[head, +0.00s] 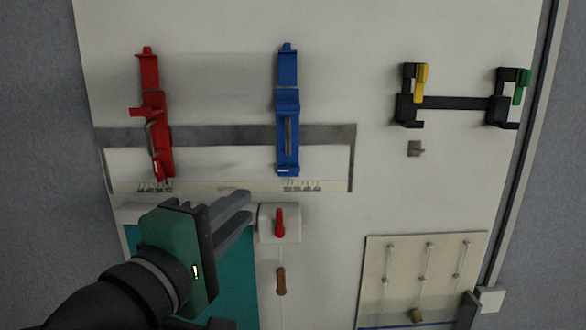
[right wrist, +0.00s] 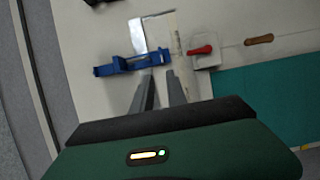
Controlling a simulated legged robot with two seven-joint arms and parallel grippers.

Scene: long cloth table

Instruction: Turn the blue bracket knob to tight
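The blue bracket (head: 288,100) is mounted upright on a grey rail on the white board, with a thin grey lever-like part (head: 288,135) along its lower half. I cannot tell whether this part is the knob, or how tight it is. The blue bracket lies sideways in the right wrist view (right wrist: 112,69), just beyond my fingertips. My right gripper (head: 247,208) is below and left of the bracket in the head view, apart from it. Its two fingers are spread with nothing between them in the right wrist view (right wrist: 160,76). My left gripper is not in view.
A red bracket (head: 152,110) shares the rail (head: 225,135) at left. A red-handled switch (head: 280,222) and a brown handle (head: 281,281) are below. Black clamps with yellow (head: 420,82) and green (head: 521,88) parts are at right. A teal panel (head: 240,275) is behind my gripper.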

